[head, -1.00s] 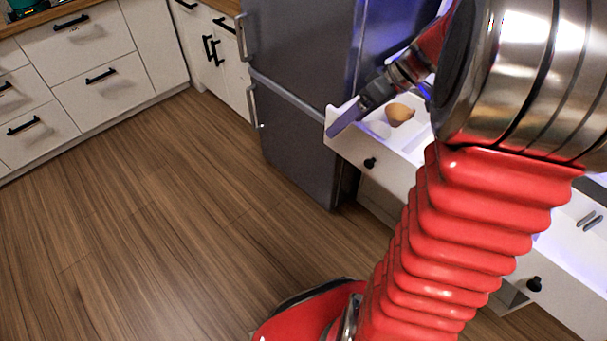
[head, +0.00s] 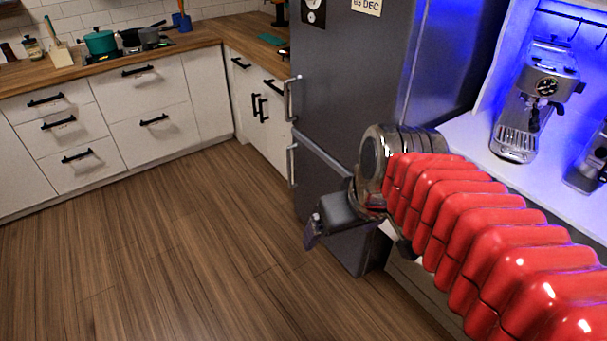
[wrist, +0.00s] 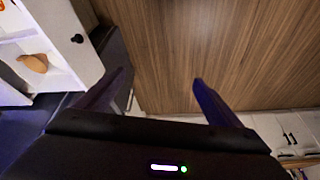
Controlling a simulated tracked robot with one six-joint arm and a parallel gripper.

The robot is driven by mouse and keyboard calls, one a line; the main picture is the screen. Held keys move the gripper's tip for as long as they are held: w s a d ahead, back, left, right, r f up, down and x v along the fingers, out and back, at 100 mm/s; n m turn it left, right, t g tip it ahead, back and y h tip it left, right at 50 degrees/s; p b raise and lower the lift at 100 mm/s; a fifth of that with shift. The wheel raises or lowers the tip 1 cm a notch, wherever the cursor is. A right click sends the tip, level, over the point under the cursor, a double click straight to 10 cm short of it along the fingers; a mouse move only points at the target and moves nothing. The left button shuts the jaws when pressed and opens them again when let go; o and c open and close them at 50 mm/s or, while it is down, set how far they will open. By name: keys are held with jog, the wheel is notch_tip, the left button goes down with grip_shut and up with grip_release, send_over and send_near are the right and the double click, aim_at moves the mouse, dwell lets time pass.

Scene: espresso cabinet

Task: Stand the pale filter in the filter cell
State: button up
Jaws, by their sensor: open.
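A tan, cup-shaped filter (wrist: 34,63) lies in a compartment of the open white drawer (wrist: 68,45), at the left of the wrist view. I cannot tell whether it is the pale filter; no clearly paler one shows. I cannot tell which compartment is the filter cell. My gripper (wrist: 158,77) is open, its two dark fingers apart with nothing between them. It is outside the drawer, over the wooden floor. In the head view my gripper (head: 312,234) is in front of the fridge, and my red arm hides the drawer.
The grey fridge (head: 345,85) stands close behind my gripper. An espresso machine (head: 535,100) stands on the white cabinet shelf (head: 480,135) at right. White kitchen drawers (head: 110,115) line the far left. The wooden floor (head: 180,265) is clear.

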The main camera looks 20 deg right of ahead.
jog(key=s+a, duration=0.1)
jog(key=s+a+m+t, duration=0.1)
jog(key=s, duration=0.1)
jog(key=shift+s+r+h, duration=0.1)
jog(key=shift+h, duration=0.2)
jog(key=shift+c, duration=0.5)
